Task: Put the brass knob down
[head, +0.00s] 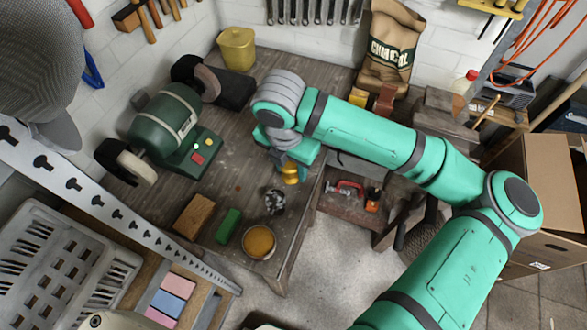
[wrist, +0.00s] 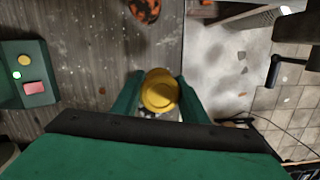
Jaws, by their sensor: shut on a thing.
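The brass knob (head: 290,173) is a rounded yellow piece, and it also shows in the wrist view (wrist: 160,90). My gripper (wrist: 159,97) is shut on it, with one green finger on each side. In the head view, my gripper (head: 287,162) is over the right part of the wooden workbench (head: 240,130), near its right edge. The wrist view shows the knob close to the line of that edge, with the floor to its right. I cannot tell the gap between knob and bench top. The knob's underside is mostly hidden.
A green bench grinder (head: 165,125) stands on the left of the bench. A dark metal part (head: 275,202), a green block (head: 228,226), a wooden block (head: 194,216) and a round amber-filled tin (head: 259,242) sit near the front. The middle of the bench is mostly clear.

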